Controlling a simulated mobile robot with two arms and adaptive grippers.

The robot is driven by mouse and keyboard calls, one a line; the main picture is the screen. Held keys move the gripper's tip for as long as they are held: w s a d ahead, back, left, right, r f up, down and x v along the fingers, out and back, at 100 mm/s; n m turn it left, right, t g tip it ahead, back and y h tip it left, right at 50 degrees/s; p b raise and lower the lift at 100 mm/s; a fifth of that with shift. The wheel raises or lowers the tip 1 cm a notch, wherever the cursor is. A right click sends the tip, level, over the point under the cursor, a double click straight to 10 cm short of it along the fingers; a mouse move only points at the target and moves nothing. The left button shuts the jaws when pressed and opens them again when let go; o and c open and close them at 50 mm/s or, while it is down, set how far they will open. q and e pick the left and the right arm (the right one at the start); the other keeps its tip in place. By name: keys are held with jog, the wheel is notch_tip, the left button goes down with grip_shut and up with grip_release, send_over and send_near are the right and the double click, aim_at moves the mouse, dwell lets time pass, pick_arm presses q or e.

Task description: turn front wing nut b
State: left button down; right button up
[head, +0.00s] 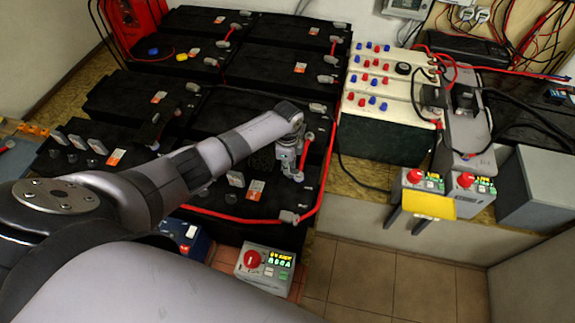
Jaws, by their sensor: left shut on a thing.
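My left arm reaches in from the left, over the black batteries. My left gripper (291,172) points down at the right end of the front black battery (250,200), beside a red cable. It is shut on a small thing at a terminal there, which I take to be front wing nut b. The fingers hide the nut, so its angle cannot be told. My right gripper is not in view.
A red cable (318,190) runs close to the right of my left gripper. A cream-topped battery (385,115) stands to the right. A grey box with a red knob (265,265) stands in front. Tiled floor (400,275) is clear at front right.

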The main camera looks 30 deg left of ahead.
pick_arm(q)
jog(key=shift+a+r, duration=0.1)
jog(key=c, duration=1.7)
grip_release()
notch_tip(320, 180, up, 12)
jog(key=shift+f, duration=0.1)
